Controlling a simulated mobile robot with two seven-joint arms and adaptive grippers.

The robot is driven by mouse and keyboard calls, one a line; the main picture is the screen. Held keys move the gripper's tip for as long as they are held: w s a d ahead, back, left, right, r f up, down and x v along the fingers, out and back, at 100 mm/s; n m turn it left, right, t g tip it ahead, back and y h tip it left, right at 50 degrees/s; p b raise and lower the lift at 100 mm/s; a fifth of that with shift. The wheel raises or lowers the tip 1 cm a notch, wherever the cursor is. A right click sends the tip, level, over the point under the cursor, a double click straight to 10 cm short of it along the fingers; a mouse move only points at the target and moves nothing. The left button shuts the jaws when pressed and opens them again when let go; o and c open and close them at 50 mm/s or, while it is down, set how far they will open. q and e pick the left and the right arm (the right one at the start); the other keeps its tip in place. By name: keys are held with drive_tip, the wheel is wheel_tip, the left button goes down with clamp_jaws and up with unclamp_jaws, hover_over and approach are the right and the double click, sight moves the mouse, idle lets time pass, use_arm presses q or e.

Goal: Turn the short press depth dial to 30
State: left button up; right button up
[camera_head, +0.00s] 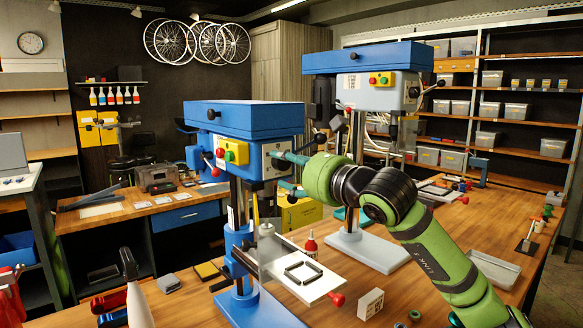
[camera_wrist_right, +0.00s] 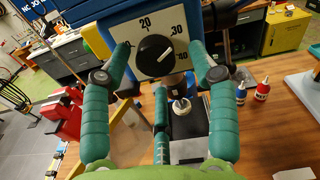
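The short press (camera_head: 243,120) is the nearer blue drill press, with a dial plate on its right face. In the right wrist view its white dial plate (camera_wrist_right: 130,32) shows marks 20, 30 and 40. The black dial knob (camera_wrist_right: 152,56) has a white pointer line slanting to the upper right, towards the 30 side. My right gripper (camera_head: 280,157) is at the dial in the head view. In the right wrist view its teal fingers (camera_wrist_right: 160,50) are spread either side of the knob, with visible gaps. Contact cannot be told. My left gripper is not in view.
A taller blue press (camera_head: 367,62) stands behind on the right. A small white block (camera_head: 371,303) lies near the front edge.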

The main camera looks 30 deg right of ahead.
drive_tip(key=shift+s, duration=0.1)
drive_tip(key=s, duration=1.1)
drive_tip(key=shift+s+d, duration=0.4)
drive_tip(key=shift+d, duration=0.05)
